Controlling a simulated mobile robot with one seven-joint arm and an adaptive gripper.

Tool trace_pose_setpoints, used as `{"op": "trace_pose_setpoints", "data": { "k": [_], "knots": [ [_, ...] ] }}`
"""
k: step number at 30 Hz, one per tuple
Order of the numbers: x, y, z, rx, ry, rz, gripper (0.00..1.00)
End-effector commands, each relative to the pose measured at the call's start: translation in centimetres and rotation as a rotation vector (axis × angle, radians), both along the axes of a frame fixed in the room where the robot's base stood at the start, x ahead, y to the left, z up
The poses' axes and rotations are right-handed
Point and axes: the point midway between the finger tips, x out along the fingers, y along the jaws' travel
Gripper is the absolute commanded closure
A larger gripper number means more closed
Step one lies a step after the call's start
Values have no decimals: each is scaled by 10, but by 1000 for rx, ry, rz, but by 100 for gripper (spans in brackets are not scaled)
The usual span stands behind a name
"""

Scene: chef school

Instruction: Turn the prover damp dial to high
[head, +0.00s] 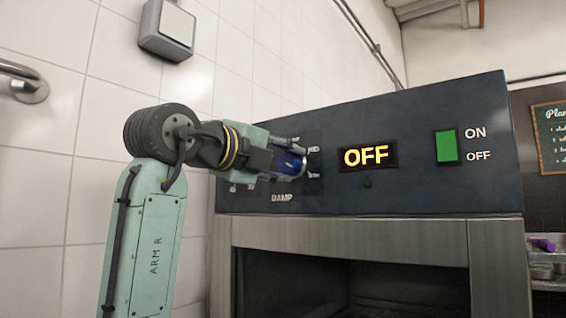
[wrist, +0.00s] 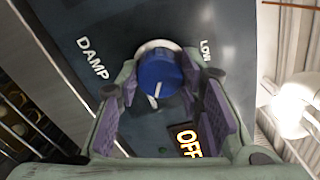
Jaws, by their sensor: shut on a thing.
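The damp dial (wrist: 158,72) is a blue knob with a white pointer line, on the dark control panel of the prover (head: 420,130). The word DAMP shows beside it, and the word LOW is near it in the wrist view. In the head view only a part of the blue dial (head: 290,162) shows, as my gripper covers the rest. My gripper (head: 298,165) reaches the panel from the left and is shut on the dial. In the wrist view its purple-padded fingers (wrist: 160,95) stand on either side of the knob. The HIGH mark is not readable.
A lit OFF display (head: 368,156) sits right of the dial. A green switch (head: 446,147) marked ON and OFF is farther right. The prover's open chamber (head: 350,285) is below the panel. A tiled wall (head: 60,150) is close on the left.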

Motion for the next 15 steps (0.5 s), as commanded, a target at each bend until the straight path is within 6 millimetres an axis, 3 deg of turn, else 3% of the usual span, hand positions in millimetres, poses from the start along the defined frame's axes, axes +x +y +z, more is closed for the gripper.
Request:
{"op": "trace_pose_setpoints", "data": {
  "k": [3,4,12,15],
  "knots": [
    [0,-1,-1,2,1,-1,94],
    [0,-1,-1,2,1,-1,64],
    [0,0,0,1,1,-1,46],
    [0,0,0,0,2,-1,46]
  ]
}}
